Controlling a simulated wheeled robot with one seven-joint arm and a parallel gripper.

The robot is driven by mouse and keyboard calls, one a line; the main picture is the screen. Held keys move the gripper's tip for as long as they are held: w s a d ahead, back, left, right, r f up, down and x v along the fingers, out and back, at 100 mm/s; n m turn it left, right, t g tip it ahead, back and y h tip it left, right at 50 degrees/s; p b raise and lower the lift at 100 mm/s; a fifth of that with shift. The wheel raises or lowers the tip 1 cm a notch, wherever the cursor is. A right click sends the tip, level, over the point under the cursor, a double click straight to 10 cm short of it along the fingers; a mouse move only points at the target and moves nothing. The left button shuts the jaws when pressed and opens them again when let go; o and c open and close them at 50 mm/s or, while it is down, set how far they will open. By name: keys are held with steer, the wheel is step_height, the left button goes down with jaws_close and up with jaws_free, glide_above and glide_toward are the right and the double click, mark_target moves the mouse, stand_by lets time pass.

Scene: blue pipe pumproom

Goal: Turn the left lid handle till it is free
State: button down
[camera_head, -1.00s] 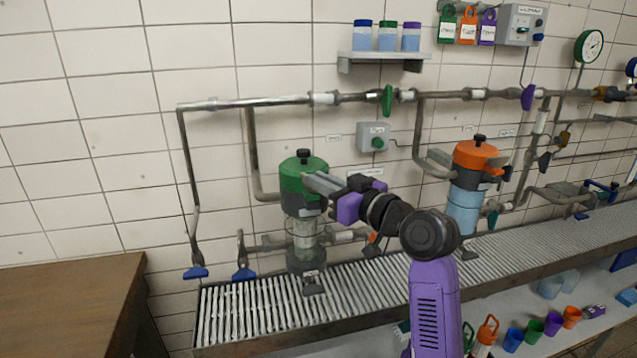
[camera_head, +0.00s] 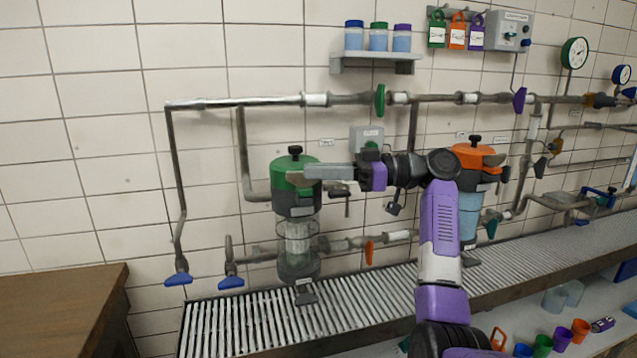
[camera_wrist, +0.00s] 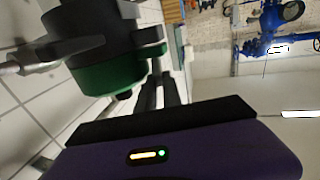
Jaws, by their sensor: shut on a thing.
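The left canister has a green lid (camera_head: 284,166) with a black knob (camera_head: 295,150) on top. It stands upright on a clear glass section. My gripper (camera_head: 307,173) reaches in from the right, its fingers level across the front of the green lid. The fingers are shut on the lid handle, a short dark piece at the lid's front that they mostly hide. In the wrist view the green lid (camera_wrist: 112,76) and its knob appear upside down, left of my fingers (camera_wrist: 160,92). The exact contact is hard to see there.
A second canister with an orange lid (camera_head: 472,158) stands to the right, behind my arm. A grey pipe (camera_head: 240,102) runs along the tiled wall above. A slatted bench (camera_head: 240,325) lies below, and a wooden table (camera_head: 60,300) at the left.

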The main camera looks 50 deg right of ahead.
steer(key=shift+w+f+n+g+y+b, duration=0.2)
steer(key=shift+n+g+y+b, duration=0.1)
steer(key=shift+n+g+y, duration=0.25)
steer(key=c, duration=1.8)
jaws_free()
steer(key=shift+r, duration=0.1)
steer(key=b+v, duration=0.1)
steer(key=v, duration=0.7)
steer(key=shift+w, duration=0.1)
